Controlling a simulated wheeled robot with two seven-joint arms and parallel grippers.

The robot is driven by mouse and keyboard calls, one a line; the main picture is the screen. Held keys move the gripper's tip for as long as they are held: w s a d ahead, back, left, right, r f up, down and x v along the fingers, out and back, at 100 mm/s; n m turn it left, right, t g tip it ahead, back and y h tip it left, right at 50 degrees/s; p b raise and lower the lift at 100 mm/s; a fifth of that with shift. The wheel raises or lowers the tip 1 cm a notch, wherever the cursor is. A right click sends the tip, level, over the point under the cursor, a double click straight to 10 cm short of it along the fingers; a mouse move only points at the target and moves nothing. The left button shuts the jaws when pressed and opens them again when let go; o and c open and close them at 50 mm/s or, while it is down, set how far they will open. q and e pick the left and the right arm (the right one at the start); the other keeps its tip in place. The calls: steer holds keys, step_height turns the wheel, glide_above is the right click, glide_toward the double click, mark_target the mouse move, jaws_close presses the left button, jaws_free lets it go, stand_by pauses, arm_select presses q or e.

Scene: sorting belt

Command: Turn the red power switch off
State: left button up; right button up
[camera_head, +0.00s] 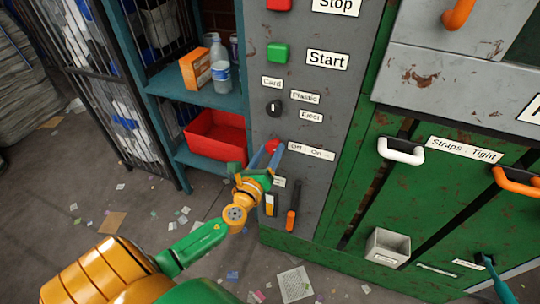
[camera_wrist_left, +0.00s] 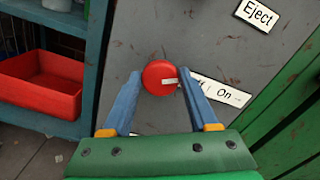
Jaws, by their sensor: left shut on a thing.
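The red power switch (camera_head: 272,146) is a round knob on the grey control panel (camera_head: 330,100), beside a label reading "Off" and "On" (camera_head: 311,152). In the left wrist view the red knob (camera_wrist_left: 159,74) shows a white pointer mark aimed right, toward the word "On" (camera_wrist_left: 220,91). My left gripper (camera_head: 270,155) is at the knob, its two blue fingers on either side of it and shut on it. The fingers (camera_wrist_left: 164,88) hide part of the "Off" wording in the wrist view.
Above are a green Start button (camera_head: 278,53), a red Stop button (camera_head: 278,4) and a black selector (camera_head: 274,108). An orange lever (camera_head: 291,219) sits below. A teal shelf (camera_head: 205,97) with a red bin (camera_head: 215,137) stands left; green panels with handles (camera_head: 401,151) stand right.

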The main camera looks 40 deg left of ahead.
arm_select(q)
steer(key=n, duration=0.1)
steer(key=n+b, duration=0.1)
steer(key=n, duration=0.1)
steer(key=shift+f+n, duration=0.25)
steer(key=shift+n, duration=0.15)
steer(key=n+b, duration=0.1)
steer(key=n, duration=0.1)
steer(key=shift+n, duration=0.4)
steer(key=n, duration=0.3)
steer(key=shift+a, duration=0.1)
steer(key=shift+n+b, duration=0.3)
steer(key=shift+n, duration=1.2)
steer(key=o, duration=1.4)
steer(key=shift+c, duration=0.2)
steer(key=shift+s, duration=0.1)
